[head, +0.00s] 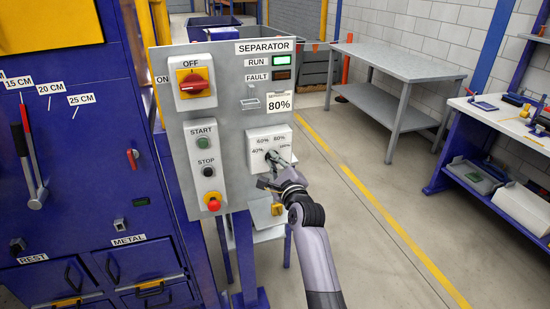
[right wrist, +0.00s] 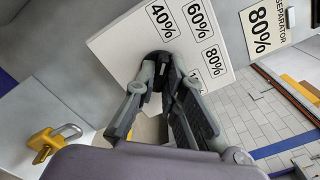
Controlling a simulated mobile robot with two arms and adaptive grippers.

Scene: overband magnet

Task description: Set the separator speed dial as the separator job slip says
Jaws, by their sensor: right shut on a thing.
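The separator speed dial (head: 269,154) is a dark knob on a white plate (head: 255,140) on the grey separator panel. Its marks read 40%, 60%, 80% and a last one, likely 100%, partly hidden. The job slip (head: 279,103) above it reads SEPARATOR 80%; it also shows in the right wrist view (right wrist: 265,25). My right gripper (head: 275,160) is at the dial, its fingers closed on the knob. In the right wrist view the fingertips (right wrist: 162,70) sit on either side of the knob. The fingers hide the pointer, so its setting cannot be read. My left gripper is not in view.
Left of the dial are the START button (head: 203,144), STOP button (head: 208,171), red emergency button (head: 213,202) and red OFF/ON switch (head: 195,82). A yellow padlock (right wrist: 45,143) hangs below the plate.

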